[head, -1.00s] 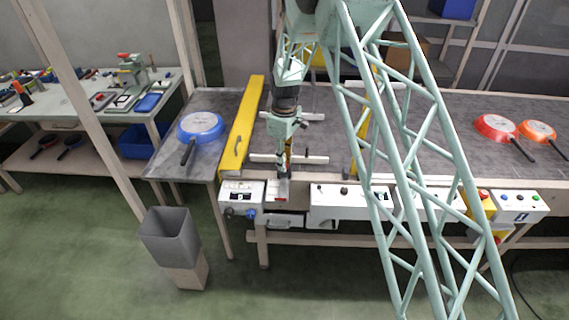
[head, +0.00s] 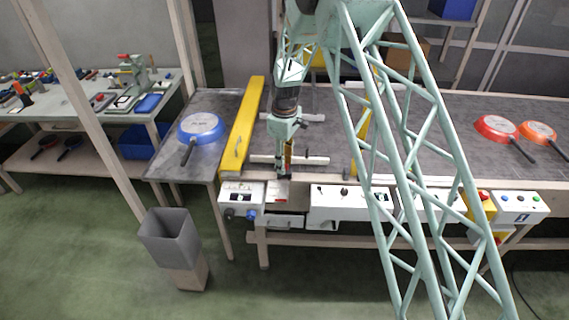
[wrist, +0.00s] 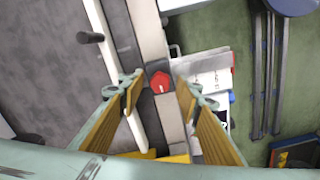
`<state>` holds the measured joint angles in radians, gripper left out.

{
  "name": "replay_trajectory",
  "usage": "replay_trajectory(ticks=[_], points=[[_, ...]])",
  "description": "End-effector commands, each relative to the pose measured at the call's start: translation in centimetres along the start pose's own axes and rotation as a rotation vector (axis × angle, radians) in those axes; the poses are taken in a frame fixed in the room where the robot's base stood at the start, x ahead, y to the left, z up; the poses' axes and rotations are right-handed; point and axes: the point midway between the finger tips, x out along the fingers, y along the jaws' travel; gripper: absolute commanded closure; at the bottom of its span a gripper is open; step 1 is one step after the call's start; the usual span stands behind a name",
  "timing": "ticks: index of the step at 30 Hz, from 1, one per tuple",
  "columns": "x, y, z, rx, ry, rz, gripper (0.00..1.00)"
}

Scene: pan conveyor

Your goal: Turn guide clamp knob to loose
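In the wrist view, the red knob (wrist: 160,82) sits on a dark square plate on the pale rail along the conveyor's edge. A short white pointer mark shows on it. My gripper (wrist: 160,88) is open, with its yellow-lined fingers on either side of the knob in the picture. I see a gap on each side and no contact; the height above the knob is hard to judge. In the head view, my gripper (head: 284,174) points down at the front edge of the conveyor and hides the knob.
White control boxes (head: 338,204) line the conveyor's front. A yellow guard (head: 242,128) stands left of my gripper, and white guide bars (head: 310,160) cross the belt nearby. A blue pan (head: 201,126) lies at left; orange-red pans (head: 496,127) lie at right.

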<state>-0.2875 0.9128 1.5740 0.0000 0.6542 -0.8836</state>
Motion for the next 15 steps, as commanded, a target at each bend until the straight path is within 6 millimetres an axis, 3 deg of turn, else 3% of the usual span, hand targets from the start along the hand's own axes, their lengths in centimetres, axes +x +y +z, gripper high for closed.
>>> replay_trajectory(ticks=[8, 15], points=[[-0.7, 0.0, 0.0, 0.0, 0.0, 0.0, 0.68], [-2.8, 0.0, 0.0, 0.0, 0.001, 0.001, 0.68]])
